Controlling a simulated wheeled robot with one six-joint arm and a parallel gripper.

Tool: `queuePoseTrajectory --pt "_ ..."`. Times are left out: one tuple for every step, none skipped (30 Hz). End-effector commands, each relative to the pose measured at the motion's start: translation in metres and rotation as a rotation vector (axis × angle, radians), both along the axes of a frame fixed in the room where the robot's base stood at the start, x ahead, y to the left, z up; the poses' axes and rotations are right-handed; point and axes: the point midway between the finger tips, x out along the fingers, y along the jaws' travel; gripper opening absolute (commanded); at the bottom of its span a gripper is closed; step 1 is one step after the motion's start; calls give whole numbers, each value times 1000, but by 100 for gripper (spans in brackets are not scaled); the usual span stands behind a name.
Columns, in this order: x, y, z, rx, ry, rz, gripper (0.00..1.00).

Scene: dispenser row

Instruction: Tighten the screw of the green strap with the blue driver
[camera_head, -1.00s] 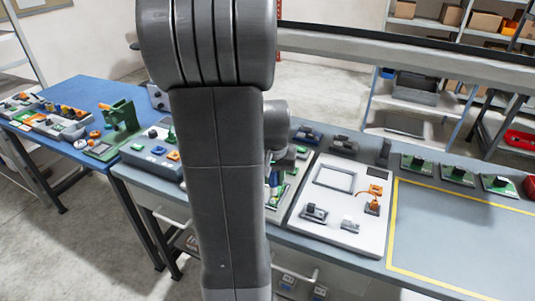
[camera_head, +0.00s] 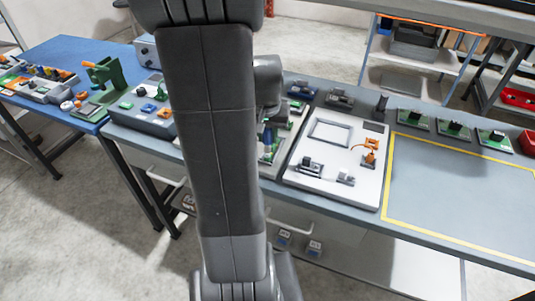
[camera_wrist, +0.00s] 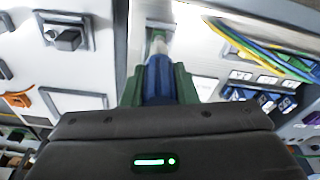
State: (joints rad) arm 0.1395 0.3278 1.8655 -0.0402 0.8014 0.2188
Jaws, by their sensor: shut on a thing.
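My gripper (camera_wrist: 159,84) is shut on the blue driver (camera_wrist: 159,76), with its green fingers on both sides of the handle. The driver points away from the wrist toward a pale recessed slot on a panel. A small green part (camera_wrist: 157,46), perhaps the green strap, shows at the driver's tip; I cannot tell whether they touch. The screw itself is hidden. In the head view my own arm covers most of the work spot, and only a bit of blue and green shows beside it.
A white board (camera_head: 375,187) with a grey frame and an orange part lies right of my arm. Yellow and green cables (camera_wrist: 262,48) run at the right in the wrist view. A yellow-outlined area (camera_head: 460,190) of the bench is clear. A green press (camera_head: 103,76) stands on the blue table.

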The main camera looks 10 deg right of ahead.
Motion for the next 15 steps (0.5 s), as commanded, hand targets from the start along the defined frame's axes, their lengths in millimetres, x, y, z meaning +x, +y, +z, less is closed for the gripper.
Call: queuePoseTrajectory --pt "0 0 0 0 0 15 0" --pt "0 0 1 0 0 29 0" --pt "0 0 1 0 0 59 0" --pt "0 0 1 0 0 84 0" --pt "0 0 1 0 0 111 0" --pt "0 0 1 1 0 150 0" --pt "0 0 1 1 0 177 0" --pt "0 0 1 0 0 205 0" --pt "0 0 1 1 -1 241 0" --pt "0 0 1 1 0 268 0" --pt "0 0 1 1 0 296 0" --pt "0 0 1 0 -1 334 0" --pt "0 0 0 0 -1 361 0" --pt "0 0 0 1 -1 389 0" --pt "0 0 0 0 -1 426 0"
